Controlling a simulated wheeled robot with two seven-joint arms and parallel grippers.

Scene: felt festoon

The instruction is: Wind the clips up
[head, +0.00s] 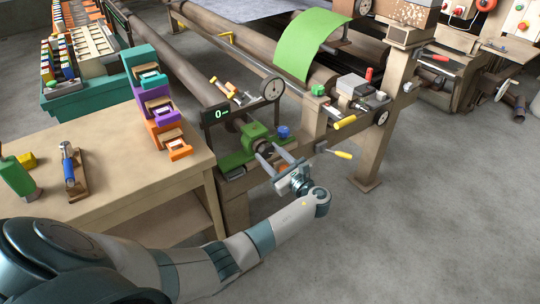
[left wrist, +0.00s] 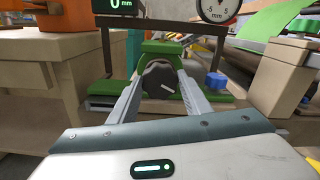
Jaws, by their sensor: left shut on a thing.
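A dark round knob (left wrist: 160,78) with a pale pointer line sits on the front of a green block (head: 255,133) at the end of the long roller machine. My left gripper (head: 267,151) is shut on the knob, one finger on each side, as the left wrist view (left wrist: 159,84) also shows. The fingers and hand hide part of the knob in the head view. A digital display (head: 222,114) reading 0 and a round dial gauge (head: 271,89) stand just above. I cannot make out the clips for certain. My right gripper is not in view.
A blue knob (head: 283,131) is close right of the green block. A wooden bench (head: 110,190) stands to the left, with stacked coloured drawers (head: 158,106) and a blue-handled tool (head: 69,168). Yellow-handled levers (head: 344,122) are to the right. The floor at the right is clear.

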